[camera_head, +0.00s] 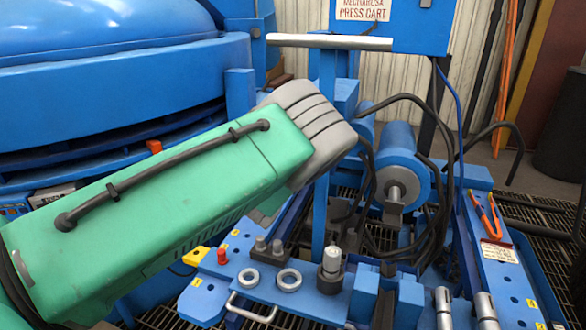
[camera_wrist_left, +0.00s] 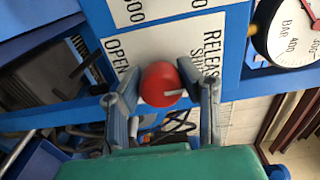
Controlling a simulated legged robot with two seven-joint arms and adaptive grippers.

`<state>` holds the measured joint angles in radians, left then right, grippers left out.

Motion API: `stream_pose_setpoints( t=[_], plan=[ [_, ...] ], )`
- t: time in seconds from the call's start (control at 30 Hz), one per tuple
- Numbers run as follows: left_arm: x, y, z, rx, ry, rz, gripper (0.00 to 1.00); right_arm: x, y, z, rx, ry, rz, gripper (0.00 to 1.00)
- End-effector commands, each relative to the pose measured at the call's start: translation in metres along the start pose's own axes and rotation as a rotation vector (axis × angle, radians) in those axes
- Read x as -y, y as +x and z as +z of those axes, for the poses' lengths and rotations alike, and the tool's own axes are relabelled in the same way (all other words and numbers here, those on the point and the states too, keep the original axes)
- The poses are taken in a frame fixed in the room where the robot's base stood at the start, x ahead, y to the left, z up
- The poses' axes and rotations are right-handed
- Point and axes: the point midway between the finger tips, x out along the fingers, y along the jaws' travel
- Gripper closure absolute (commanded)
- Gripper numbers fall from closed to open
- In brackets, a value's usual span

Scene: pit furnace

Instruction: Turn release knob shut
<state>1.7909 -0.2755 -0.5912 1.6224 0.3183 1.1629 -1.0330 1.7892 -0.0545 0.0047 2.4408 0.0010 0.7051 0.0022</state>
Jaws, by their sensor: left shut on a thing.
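The release knob (camera_wrist_left: 161,82) is a round red knob with a white mark, in the left wrist view. The mark points to the picture's right. It sits by a white label (camera_wrist_left: 212,68) reading OPEN to its left and RELEASE SHUT to its right. My left gripper (camera_wrist_left: 163,74) has its grey fingers on both sides of the knob and is shut on it. In the head view my green left arm reaches in from the left, and its grey wrist end hides the knob and fingers. My right gripper is in neither view.
A gauge marked BAR (camera_wrist_left: 293,30) is right of the knob. In the head view a blue press cart (camera_head: 376,308) carries a cylinder (camera_head: 398,165), black hoses, rings and fittings. A metal T-bar handle (camera_head: 330,42) stands behind my wrist. A large blue vessel (camera_head: 110,70) fills the upper left.

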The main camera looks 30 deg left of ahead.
Motion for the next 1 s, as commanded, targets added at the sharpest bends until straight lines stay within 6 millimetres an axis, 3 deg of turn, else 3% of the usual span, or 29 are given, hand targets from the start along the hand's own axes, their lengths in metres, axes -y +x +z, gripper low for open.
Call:
stream_pose_setpoints(
  t=[0.03, 0.5, 0.53, 0.57, 1.0],
  plan=[
    [-0.0082, -0.0029, -0.0029, -0.004, 0.007, 0.016, 0.98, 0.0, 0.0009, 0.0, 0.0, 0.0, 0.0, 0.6],
    [-0.0099, -0.0034, -0.0037, -0.006, 0.019, 0.02, 0.98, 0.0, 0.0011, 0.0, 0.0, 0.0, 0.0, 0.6],
    [-0.01, -0.0035, -0.0038, -0.006, 0.019, 0.02, 0.58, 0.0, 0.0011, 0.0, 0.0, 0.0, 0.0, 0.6],
    [-0.01, -0.0034, -0.0037, -0.006, 0.019, 0.02, 0.48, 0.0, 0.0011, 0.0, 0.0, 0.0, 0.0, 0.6],
    [-0.0033, -0.0102, -0.0018, -0.003, 0.017, 0.007, 0.47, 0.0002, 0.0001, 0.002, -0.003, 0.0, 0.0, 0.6]
  ],
)
